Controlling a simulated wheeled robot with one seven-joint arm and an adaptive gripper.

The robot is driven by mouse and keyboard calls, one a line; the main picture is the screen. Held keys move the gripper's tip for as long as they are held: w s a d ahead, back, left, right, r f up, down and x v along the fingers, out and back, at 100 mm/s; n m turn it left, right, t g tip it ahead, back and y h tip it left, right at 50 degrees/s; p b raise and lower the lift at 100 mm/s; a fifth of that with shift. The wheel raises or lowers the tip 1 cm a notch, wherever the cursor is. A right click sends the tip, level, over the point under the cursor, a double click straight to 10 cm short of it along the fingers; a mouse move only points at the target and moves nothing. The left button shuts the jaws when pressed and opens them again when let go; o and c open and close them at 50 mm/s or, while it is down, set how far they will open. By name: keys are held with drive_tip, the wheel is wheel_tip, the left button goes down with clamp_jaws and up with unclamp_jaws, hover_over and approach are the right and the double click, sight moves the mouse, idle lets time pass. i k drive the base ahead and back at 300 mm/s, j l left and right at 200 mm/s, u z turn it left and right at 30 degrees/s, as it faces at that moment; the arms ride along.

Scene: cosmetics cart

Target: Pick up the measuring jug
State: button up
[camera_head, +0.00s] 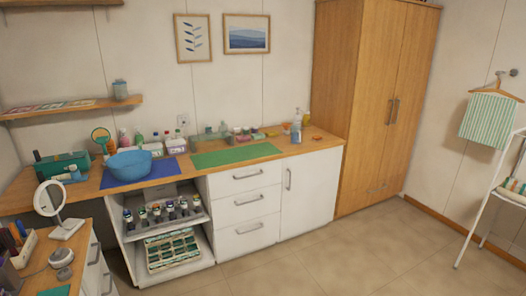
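I cannot pick out a measuring jug for certain at this size. A small pale translucent vessel (296,133) stands near the right end of the wooden counter (315,134), by a light blue bottle (298,116); it may be the jug. Clear greenish containers (210,132) stand at the back of the counter, behind the green mat (236,154), and their kind is also unclear. My gripper is not in view, so nothing shows in its hold.
A blue bowl (130,164) sits on a blue mat (144,177). White drawers (246,211) are shut below the counter. A round mirror (49,199) stands on the near-left surface. A white rack (488,205) is at right. The tiled floor (345,259) is clear.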

sight(295, 130)
drive_tip(key=i, duration=0.6)
drive_tip(key=i+j+z, duration=0.1)
drive_tip(key=i, duration=0.55)
drive_tip(key=i+j, duration=0.15)
drive_tip(key=i, duration=0.45)
drive_tip(key=i+u, duration=0.25)
drive_tip(key=i, duration=1.4)
